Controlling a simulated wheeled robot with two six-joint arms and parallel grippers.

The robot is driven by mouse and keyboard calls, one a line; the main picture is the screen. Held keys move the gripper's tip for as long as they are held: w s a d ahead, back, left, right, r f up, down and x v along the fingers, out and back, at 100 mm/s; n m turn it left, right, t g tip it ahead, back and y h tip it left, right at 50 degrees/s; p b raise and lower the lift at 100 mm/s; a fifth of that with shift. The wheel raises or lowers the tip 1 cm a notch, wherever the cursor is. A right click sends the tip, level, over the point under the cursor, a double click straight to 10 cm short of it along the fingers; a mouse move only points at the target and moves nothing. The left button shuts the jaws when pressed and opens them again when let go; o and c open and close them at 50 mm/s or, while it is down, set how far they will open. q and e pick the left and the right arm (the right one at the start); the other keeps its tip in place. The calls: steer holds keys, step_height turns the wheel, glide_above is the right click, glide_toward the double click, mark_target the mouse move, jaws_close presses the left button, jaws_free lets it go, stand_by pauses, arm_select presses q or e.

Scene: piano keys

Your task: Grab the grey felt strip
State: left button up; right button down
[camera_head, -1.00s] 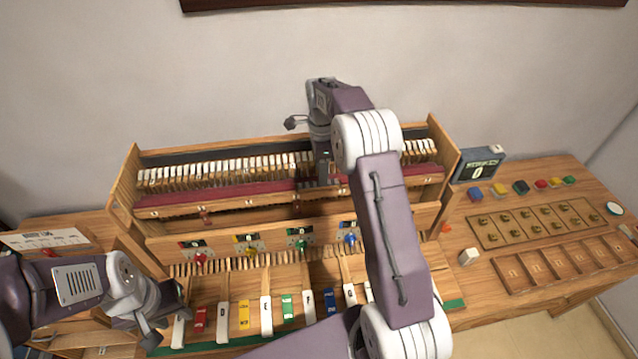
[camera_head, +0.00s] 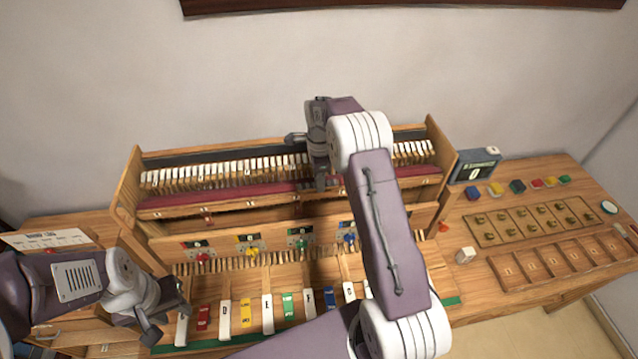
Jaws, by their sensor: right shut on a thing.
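A long dark grey strip (camera_head: 215,159), possibly the felt strip, runs along the back inside the wooden piano case, behind the row of white-topped hammers (camera_head: 215,175). I cannot tell for sure that it is felt. My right gripper (camera_head: 320,184) reaches down into the case at the hammer row, by the dark red strip (camera_head: 235,197). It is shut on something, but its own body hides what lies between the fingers. My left gripper (camera_head: 180,303) is low at the left, beside the front keys. Its finger gap is unclear.
Coloured and white keys (camera_head: 246,312) line the front, below a panel with coloured knobs (camera_head: 302,244). To the right are a small display (camera_head: 475,172), coloured blocks (camera_head: 517,187), a compartment tray (camera_head: 505,272) and a white block (camera_head: 465,255). The wall stands close behind.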

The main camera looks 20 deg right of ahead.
steer(key=shift+w+r, duration=0.1)
steer(key=shift+r, duration=0.1)
step_height(320, 180, up, 3)
steer(key=shift+f+b, duration=0.1)
steer(key=shift+b, duration=1)
steer(key=s+d+r+b, duration=0.3)
steer(key=s+d+r, duration=0.3)
steer(key=d, duration=0.4)
steer(key=shift+r, duration=0.85)
